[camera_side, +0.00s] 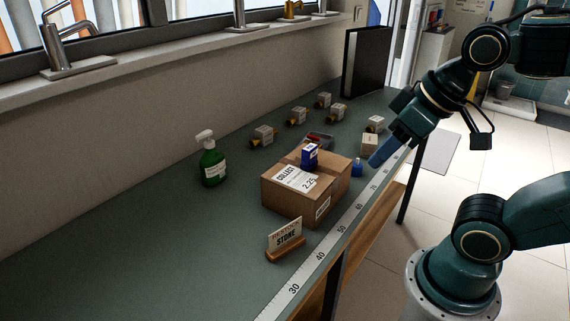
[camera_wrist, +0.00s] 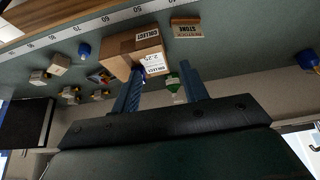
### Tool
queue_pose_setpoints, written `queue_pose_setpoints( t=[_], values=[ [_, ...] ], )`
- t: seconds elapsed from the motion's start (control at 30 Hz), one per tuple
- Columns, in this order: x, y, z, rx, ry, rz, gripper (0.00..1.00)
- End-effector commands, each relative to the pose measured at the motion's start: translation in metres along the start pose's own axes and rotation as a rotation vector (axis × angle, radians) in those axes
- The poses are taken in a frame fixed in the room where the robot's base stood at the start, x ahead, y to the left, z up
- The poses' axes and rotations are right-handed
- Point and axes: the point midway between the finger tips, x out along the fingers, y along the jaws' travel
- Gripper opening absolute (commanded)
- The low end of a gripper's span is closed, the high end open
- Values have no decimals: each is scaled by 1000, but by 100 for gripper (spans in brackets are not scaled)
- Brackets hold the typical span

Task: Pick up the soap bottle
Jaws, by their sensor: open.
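The soap bottle (camera_side: 212,163) is green with a white pump top and a white label. It stands upright on the green counter, left of the cardboard box in the side view. In the wrist view the green bottle (camera_wrist: 172,84) shows between my fingers but well beyond them, partly hidden by a finger. My gripper (camera_side: 376,161) is raised over the counter's front edge at the right, on the far side of the box from the bottle. In the wrist view my gripper (camera_wrist: 161,82) has its two blue fingers apart, with nothing held between them.
A STONE sign (camera_side: 286,244), a blue item (camera_side: 357,167) and several small fittings stand around. The counter (camera_side: 150,250) is clear at front left.

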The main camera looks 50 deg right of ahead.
Motion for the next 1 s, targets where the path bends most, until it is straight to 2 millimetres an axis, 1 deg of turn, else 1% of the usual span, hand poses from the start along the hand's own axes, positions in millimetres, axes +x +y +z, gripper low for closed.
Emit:
queue_pose_setpoints(
  t=[0.37, 0.4, 0.43, 0.47, 0.77, 0.87, 1.0],
  values=[
    [0, 0, 0, 0, 0, 0, 44],
    [0, 0, 0, 0, 0, 0, 46],
    [0, 0, 0, 0, 0, 0, 52],
    [0, 0, 0, 0, 0, 0, 53],
    [0, 0, -1, -2, 0, -1, 53],
    [-1, -1, -6, -8, 0, -3, 53],
    [-2, -4, -22, -31, -3, -15, 53]
  ],
)
